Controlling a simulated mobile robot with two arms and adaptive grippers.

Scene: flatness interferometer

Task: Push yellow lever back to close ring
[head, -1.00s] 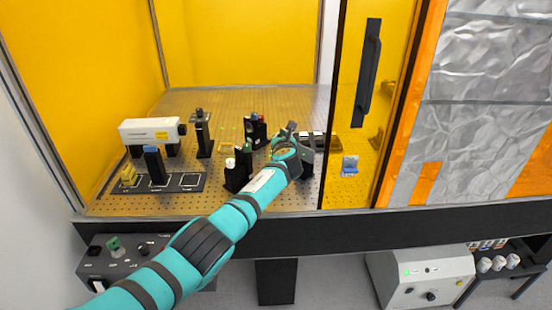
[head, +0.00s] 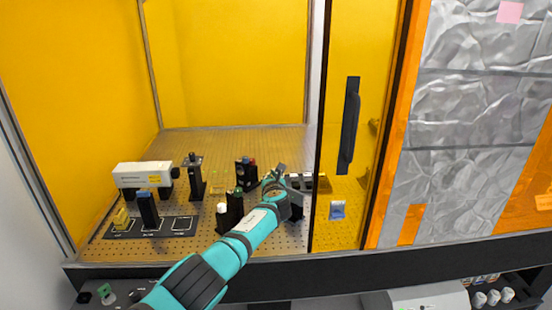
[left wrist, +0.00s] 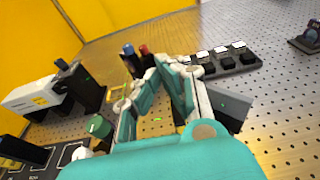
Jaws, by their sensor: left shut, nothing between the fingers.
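My left gripper (head: 279,170) reaches over the perforated optical table; its fingertips (left wrist: 168,64) meet in the left wrist view, with nothing between them. A dark mount (head: 296,208) stands just right of the gripper, and its grey block (left wrist: 230,107) shows beside the right finger in the left wrist view. I cannot clearly make out the yellow lever or the ring; the gripper and forearm cover part of that mount. My right gripper is not in view.
Left of the gripper stand a mount with blue and red knobs (head: 246,172) and a green-knobbed mount (head: 235,207). A white instrument (head: 141,175) is farther left. A row of small dark blocks (left wrist: 225,60) lies beyond the gripper. The enclosure door (head: 352,125) is at right.

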